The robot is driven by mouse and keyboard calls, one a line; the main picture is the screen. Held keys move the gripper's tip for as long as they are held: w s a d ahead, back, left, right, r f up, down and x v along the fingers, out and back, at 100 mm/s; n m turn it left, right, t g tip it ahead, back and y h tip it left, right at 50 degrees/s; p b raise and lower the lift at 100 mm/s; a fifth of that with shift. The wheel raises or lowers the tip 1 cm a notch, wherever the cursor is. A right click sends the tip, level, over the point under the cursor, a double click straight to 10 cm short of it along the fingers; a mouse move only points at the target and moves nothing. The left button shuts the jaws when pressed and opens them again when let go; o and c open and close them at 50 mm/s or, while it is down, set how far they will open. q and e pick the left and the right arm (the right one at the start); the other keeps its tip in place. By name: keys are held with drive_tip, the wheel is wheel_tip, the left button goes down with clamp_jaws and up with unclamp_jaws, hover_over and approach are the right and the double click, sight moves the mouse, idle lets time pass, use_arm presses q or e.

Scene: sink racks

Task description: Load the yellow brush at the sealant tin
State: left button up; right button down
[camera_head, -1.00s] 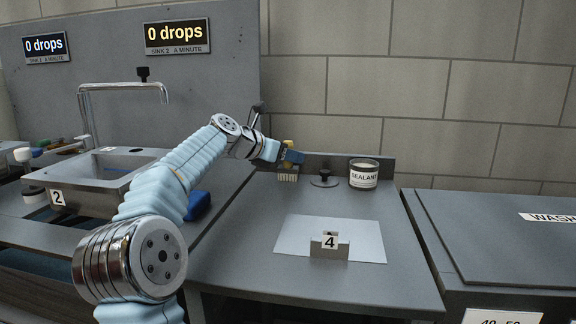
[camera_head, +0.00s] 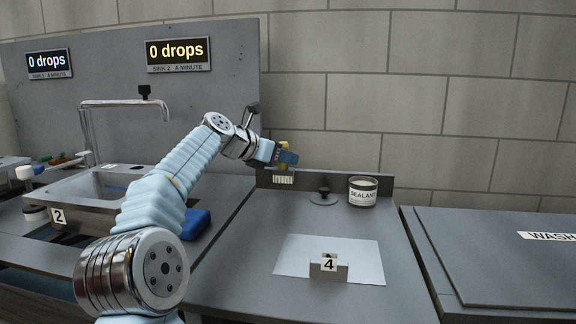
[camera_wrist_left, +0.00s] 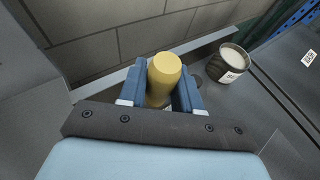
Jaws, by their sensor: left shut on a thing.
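The yellow brush (camera_wrist_left: 165,78) is held upright between the blue fingers of my left gripper (camera_wrist_left: 160,92) in the left wrist view. In the head view, its pale bristles (camera_head: 284,180) hang down below my left gripper (camera_head: 284,158), clear of the bench. The sealant tin (camera_head: 362,192) stands to the right of the brush at the back of the bench, open, with pale contents at its top. In the left wrist view the tin (camera_wrist_left: 233,64) is to the right of the gripper. Brush and tin are apart. My right gripper is not in view.
A round dark lid with a knob (camera_head: 323,196) lies between brush and tin. A pale sheet (camera_head: 355,255) with a block marked 4 (camera_head: 328,267) lies in front. A sink (camera_head: 95,187) and blue item (camera_head: 195,222) are left; a dark wash cover (camera_head: 500,250) is right.

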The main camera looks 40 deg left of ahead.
use_arm(q)
drive_tip(key=s+a+r+p, duration=0.2)
drive_tip(key=s+a+r, duration=0.4)
drive_tip(key=s+r, duration=0.3)
drive_tip(key=w+d+f+n+t+h, duration=0.2)
drive_tip(key=w+d+n+t, duration=0.2)
drive_tip(key=w+d, duration=1.5)
drive_tip(key=f+b, duration=0.1)
drive_tip(key=b, duration=0.1)
drive_tip(key=s+d+f+b, duration=0.1)
drive_tip(key=f+b, duration=0.1)
drive_tip(key=s+f+b, duration=0.1)
drive_tip(key=shift+d+f+b, duration=0.3)
drive_tip(key=shift+f+b, duration=0.45)
drive_tip(key=shift+b, duration=0.1)
drive_tip(key=shift+f+b, duration=0.45)
drive_tip(key=shift+f, duration=0.1)
drive_tip(key=shift+f, duration=0.15)
